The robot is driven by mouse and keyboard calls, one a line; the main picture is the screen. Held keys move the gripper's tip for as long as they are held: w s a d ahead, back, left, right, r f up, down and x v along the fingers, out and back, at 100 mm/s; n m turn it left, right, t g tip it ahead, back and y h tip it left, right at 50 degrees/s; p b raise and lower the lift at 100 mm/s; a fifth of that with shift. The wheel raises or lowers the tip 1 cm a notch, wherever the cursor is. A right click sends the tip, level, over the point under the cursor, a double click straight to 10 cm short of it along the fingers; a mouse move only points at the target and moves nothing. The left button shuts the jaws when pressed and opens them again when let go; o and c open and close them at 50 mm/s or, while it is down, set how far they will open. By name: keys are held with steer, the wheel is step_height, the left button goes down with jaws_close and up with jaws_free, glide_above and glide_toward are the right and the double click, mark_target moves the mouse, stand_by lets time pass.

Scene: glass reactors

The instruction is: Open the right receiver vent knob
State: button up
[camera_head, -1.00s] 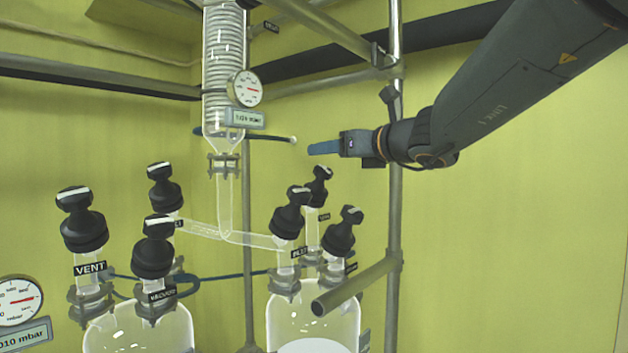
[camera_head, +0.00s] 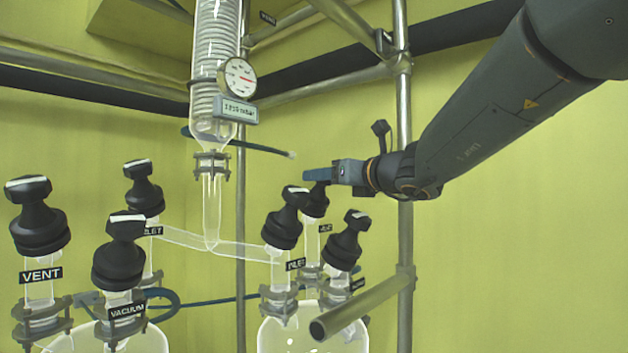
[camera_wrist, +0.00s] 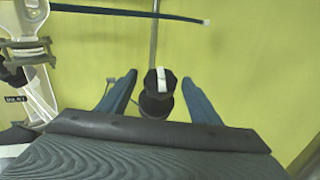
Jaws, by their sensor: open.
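The right receiver (camera_head: 312,330) carries three black knobs. The back one (camera_head: 315,204), on a glass neck with a small label too blurred to read surely, looks like the vent knob. The front-left knob (camera_head: 283,222) has an inlet label. The right-hand knob (camera_head: 344,240) has an unreadable label. In the head view my gripper (camera_head: 317,174) is just above the back knob, its blue fingers level. In the wrist view a black knob with a white stripe (camera_wrist: 157,95) shows between the open fingers of my gripper (camera_wrist: 158,84), apart from both. The stripe runs up the picture.
The left receiver's vent knob (camera_head: 38,218), vacuum knob (camera_head: 119,253) and inlet knob (camera_head: 143,188) stand to the left. The glass condenser (camera_head: 215,90) with its gauge (camera_head: 237,77) hangs behind. A vertical steel post (camera_head: 404,220) and a slanting pipe (camera_head: 360,305) stand close on the right.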

steer(key=shift+p+x, duration=0.8)
steer(key=shift+x, duration=2)
steer(key=c, duration=1.1)
steer(key=shift+o, duration=0.2)
steer(key=shift+n, duration=0.4)
steer(key=n+g+y, duration=0.2)
steer(key=n+y, duration=0.1)
steer(key=shift+s+a+g, duration=0.2)
steer(key=shift+g, duration=0.2)
steer(key=shift+s+a+f+n+g+y, duration=0.1)
steer(key=shift+s+a+n+g+y, duration=0.3)
steer(key=shift+n+g, duration=0.65)
steer(key=shift+s+d+n+g+y, duration=0.1)
steer(key=shift+n+g+y, duration=0.65)
steer(key=shift+n, duration=0.5)
